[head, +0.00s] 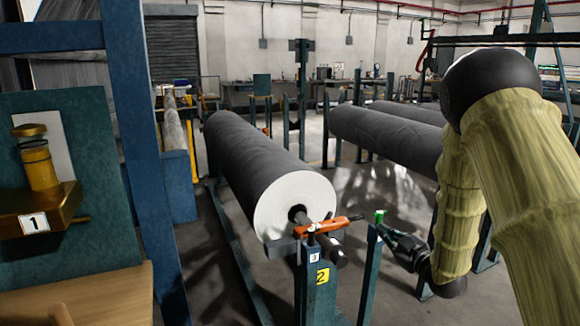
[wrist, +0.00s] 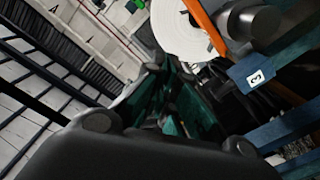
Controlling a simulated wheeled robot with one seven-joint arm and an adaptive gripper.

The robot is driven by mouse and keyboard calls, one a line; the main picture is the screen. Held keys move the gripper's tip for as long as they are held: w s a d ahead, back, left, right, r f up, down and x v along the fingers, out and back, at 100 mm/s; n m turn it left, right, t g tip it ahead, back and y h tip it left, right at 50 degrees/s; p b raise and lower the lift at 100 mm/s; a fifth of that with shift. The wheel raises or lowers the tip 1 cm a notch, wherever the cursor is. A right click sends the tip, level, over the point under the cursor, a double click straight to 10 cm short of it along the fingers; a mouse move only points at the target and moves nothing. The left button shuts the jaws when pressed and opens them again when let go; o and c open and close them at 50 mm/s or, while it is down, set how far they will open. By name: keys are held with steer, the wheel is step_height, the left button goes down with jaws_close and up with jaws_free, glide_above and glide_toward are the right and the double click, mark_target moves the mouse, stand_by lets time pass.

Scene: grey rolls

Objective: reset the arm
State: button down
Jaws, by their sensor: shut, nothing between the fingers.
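My gripper (head: 388,236) is low at the right of the head view, at the end of my yellow-sleeved arm. It is shut and empty, pointing up and left beside the post with the green piece (head: 379,216). The orange lever (head: 328,226) lies across the top of the blue stand (head: 318,285), left of my gripper and apart from it. In the wrist view my gripper's fingers (wrist: 168,80) fill the middle, with the orange lever (wrist: 208,28) and the tag marked 3 (wrist: 257,78) to the right.
A large dark roll (head: 255,150) with a white end rests on the stand, its shaft sticking out towards me. More dark rolls (head: 385,135) lie behind my arm. A brass-coloured fitting marked 1 (head: 38,200) and a blue frame (head: 140,150) stand at the left. Some floor is clear between the rolls.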

steer(key=s+f+m+g+h, duration=0.2)
steer(key=s+f, duration=0.3)
steer(key=f, duration=0.3)
steer(key=s+a+f+m+g+h, duration=0.15)
steer(key=s+f, duration=0.25)
steer(key=f, duration=0.4)
steer(key=s+f+m+g+h, duration=0.1)
steer(key=s+f+m+g, duration=0.1)
steer(key=s+f, duration=0.5)
steer(key=s+a+f+m+g+h, duration=0.1)
steer(key=s+f+m+g, duration=0.15)
steer(key=s+f, duration=0.7)
steer(key=s+a+f+m+g+h, duration=0.1)
steer(key=s+f+g, duration=0.3)
steer(key=s+f, duration=0.55)
steer(key=s+a+m+g, duration=0.2)
steer(key=s+g, duration=0.3)
steer(key=s, duration=1.4)
step_height(320, 180, up, 21)
steer(key=p, duration=2.1)
steer(key=shift+t, duration=0.3)
